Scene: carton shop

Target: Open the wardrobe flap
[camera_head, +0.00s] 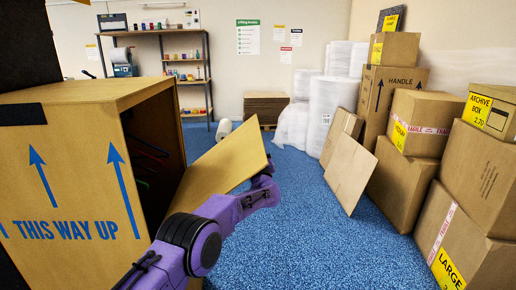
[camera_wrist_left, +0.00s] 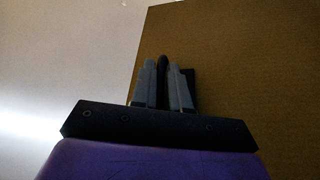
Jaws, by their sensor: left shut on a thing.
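The wardrobe carton (camera_head: 60,180) stands at the left, with "THIS WAY UP" and blue arrows on its side. Its front is open to a dark inside with hangers. The wardrobe flap (camera_head: 217,165) is a tan panel swung outward from the opening, tilted in the picture. My purple left arm reaches past the flap's lower right, and its gripper is mostly hidden behind the flap there. In the left wrist view my left gripper (camera_wrist_left: 164,75) is shut on a dark piece at the flap (camera_wrist_left: 240,75), near its edge. My right gripper is not in view.
Stacked cartons (camera_head: 405,185) line the right side, with flat cardboard sheets (camera_head: 349,172) leaning against them. Wrapped white rolls (camera_head: 328,110) and a low cardboard stack (camera_head: 265,106) stand at the back, beside a shelf (camera_head: 160,32). The blue floor (camera_head: 290,235) is clear in the middle.

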